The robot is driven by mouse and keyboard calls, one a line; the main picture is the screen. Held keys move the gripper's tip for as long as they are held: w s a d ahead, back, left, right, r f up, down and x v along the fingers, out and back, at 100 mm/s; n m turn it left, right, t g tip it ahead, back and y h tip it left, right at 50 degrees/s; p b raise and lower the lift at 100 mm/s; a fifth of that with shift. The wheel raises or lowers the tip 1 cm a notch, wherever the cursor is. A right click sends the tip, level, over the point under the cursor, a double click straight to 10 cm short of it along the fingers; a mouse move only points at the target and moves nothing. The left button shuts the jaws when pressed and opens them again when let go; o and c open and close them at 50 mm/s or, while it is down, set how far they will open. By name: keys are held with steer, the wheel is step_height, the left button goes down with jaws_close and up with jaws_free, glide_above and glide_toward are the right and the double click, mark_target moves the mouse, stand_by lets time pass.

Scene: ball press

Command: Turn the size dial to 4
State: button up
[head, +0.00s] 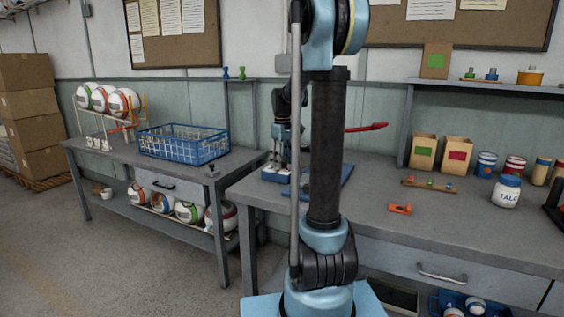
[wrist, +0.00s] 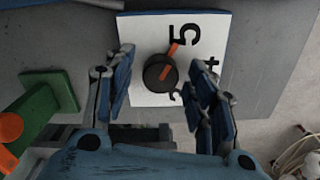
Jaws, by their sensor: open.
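The size dial (wrist: 158,74) is a dark round knob with an orange pointer on a white plate (wrist: 140,30) in the wrist view. The pointer slants up and right, towards the numeral 5 (wrist: 187,35). A partly covered numeral, apparently the 4 (wrist: 213,64), shows to the right, and another below it is mostly hidden by a finger. My gripper (wrist: 162,68) is open, with one finger on each side of the dial. I cannot tell whether they touch it.
In the wrist view, a green block (wrist: 45,105) with orange parts lies left of the dial. In the head view, a talc jar (head: 506,191), an orange piece (head: 400,209) and paint cans stand on the right bench. A blue basket (head: 184,145) is on the left bench.

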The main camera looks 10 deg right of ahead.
steer(key=c, duration=1.1)
steer(key=shift+m, duration=0.3)
steer(key=m, duration=0.5)
steer(key=shift+m, duration=0.3)
steer(key=m, duration=0.5)
steer(key=shift+m, duration=0.4)
steer(key=o, duration=1.1)
